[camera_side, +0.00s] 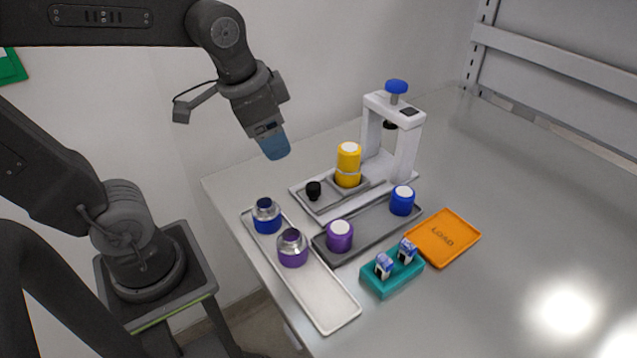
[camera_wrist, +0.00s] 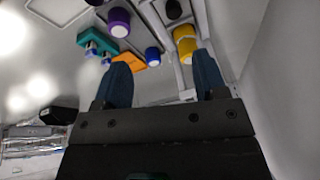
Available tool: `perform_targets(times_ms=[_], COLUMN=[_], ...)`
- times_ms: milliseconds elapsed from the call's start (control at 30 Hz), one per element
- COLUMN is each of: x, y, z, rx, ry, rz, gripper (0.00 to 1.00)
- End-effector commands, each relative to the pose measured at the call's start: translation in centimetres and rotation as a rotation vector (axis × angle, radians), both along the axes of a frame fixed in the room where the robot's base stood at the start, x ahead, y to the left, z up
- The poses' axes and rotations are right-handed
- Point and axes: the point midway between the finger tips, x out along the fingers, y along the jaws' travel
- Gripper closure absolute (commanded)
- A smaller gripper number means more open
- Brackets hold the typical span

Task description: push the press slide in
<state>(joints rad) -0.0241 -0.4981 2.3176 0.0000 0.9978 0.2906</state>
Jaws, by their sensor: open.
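The white press (camera_side: 408,155) stands at the back of the table, with a blue knob (camera_side: 396,87) on top and a black ram below its crossbar. Its slide (camera_side: 333,191) sits on the base and extends out to the left of the frame. A black handle (camera_side: 314,190) is at its left end. A yellow cylinder with a white top (camera_side: 348,162) stands upright in the slide's holder, outside the press frame; it also shows in the wrist view (camera_wrist: 185,42). My gripper (camera_side: 275,149) is open and empty, raised above and left of the slide, touching nothing.
A pale tray (camera_side: 325,309) holds blue and purple jars with metallic necks. A dark tray (camera_side: 376,229) holds a purple and a blue cylinder with white tops. A teal block (camera_side: 393,278) and an orange tray marked LOAD (camera_side: 462,232) lie in front. The right of the table is clear.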

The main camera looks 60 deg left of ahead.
Motion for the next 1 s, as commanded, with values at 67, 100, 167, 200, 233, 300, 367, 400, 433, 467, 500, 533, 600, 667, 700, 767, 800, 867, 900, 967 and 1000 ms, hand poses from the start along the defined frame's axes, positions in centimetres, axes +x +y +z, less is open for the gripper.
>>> perform_targets(times_ms=[67, 100, 167, 200, 233, 300, 367, 400, 433, 467, 500, 533, 600, 667, 700, 767, 800, 867, 900, 967, 1000], x=[2.3, 3.3, 4.8, 5.6, 6.2, 7.4, 8.1, 8.4, 8.6, 8.8, 8.9, 8.9, 9.0, 9.0, 8.9, 8.9, 8.9, 8.9, 8.8, 8.9, 8.8], y=[0.4, 0.6, 0.9, 1.0, 1.2, 1.4, 1.6, 1.7, 1.7, 1.8, 1.8, 1.8, 1.8, 1.8, 1.8, 1.8, 1.8, 1.8, 1.8, 1.8, 1.8], z=[-0.3, -0.4, -0.8, -1.1, -1.3, -1.8, -2.1, -2.3, -2.4, -2.5, -2.7, -2.8, -3.3, -4.0, -4.6, -5.7, -6.5, -7.8, -8.6, -9.9, -10.7], rx=[0.033, 0.046, 0.06, 0.067, 0.07, 0.075, 0.076, 0.076, 0.076, 0.076, 0.076, 0.075, 0.075, 0.076, 0.075, 0.075, 0.074, 0.074, 0.074, 0.075, 0.075], ry=[0.084, 0.121, 0.174, 0.204, 0.225, 0.265, 0.29, 0.302, 0.309, 0.314, 0.319, 0.321, 0.324, 0.323, 0.325, 0.325, 0.326, 0.326, 0.326, 0.325, 0.325], rz=[-0.108, -0.166, -0.248, -0.301, -0.335, -0.407, -0.453, -0.476, -0.49, -0.499, -0.51, -0.514, -0.518, -0.517, -0.516, -0.516, -0.517, -0.516, -0.516, -0.516, -0.516], gripper=[0.41, 0.41, 0.41, 0.41, 0.41, 0.41, 0.41, 0.41, 0.41, 0.41, 0.41, 0.41, 0.41, 0.41, 0.41, 0.41, 0.41, 0.41, 0.41, 0.41, 0.41])
